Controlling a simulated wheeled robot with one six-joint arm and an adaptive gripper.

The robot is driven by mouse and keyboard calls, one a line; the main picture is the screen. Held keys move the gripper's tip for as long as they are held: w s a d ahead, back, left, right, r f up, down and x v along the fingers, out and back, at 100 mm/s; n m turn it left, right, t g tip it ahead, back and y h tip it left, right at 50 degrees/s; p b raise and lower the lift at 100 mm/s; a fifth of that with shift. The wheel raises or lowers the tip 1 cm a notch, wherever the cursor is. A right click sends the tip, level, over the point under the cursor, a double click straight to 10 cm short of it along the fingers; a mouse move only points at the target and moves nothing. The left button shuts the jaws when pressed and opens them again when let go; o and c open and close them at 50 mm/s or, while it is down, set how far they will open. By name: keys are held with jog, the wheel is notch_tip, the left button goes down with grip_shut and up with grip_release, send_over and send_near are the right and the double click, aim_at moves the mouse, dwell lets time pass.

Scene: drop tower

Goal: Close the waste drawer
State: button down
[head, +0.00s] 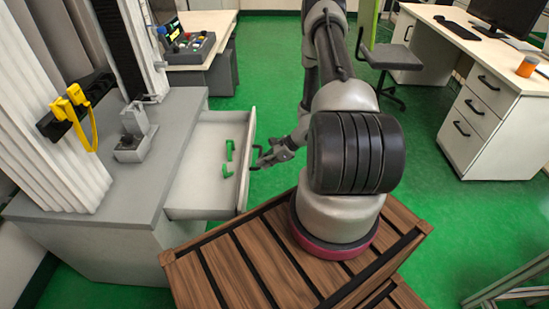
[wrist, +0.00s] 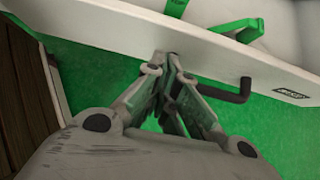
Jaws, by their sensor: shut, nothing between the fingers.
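The waste drawer (head: 205,160) is pulled out from the grey cabinet (head: 150,225) at the left and stands open. Green pieces (head: 229,158) lie inside it. Its front panel carries a dark handle, which shows in the wrist view (wrist: 238,92) with a small label (wrist: 291,94) to its right. My gripper (head: 260,163) is at the outer face of the drawer front, close to the handle. In the wrist view my gripper (wrist: 168,62) is shut and empty, with its fingertips at the front panel (wrist: 215,50) left of the handle. Whether they touch it I cannot tell.
A grey fixture (head: 135,135) and a yellow tool (head: 78,110) are at the cabinet top and the white column. A desk with drawers (head: 485,115) stands at the right, a chair (head: 392,65) behind my arm. Green floor is free between.

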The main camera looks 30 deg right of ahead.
jog(key=shift+w+a+r, duration=0.1)
jog(key=shift+w+a, duration=0.65)
jog(key=shift+a, duration=0.35)
jog(key=w+a, duration=0.5)
jog(key=a, duration=0.2)
jog(key=w+a, duration=0.4)
jog(key=a, duration=0.3)
jog(key=w+a, duration=0.5)
jog(key=a, duration=0.3)
jog(key=shift+w, duration=0.35)
jog(key=shift+w+a, duration=0.15)
jog(key=shift+w, duration=0.05)
jog(key=shift+r, duration=0.1)
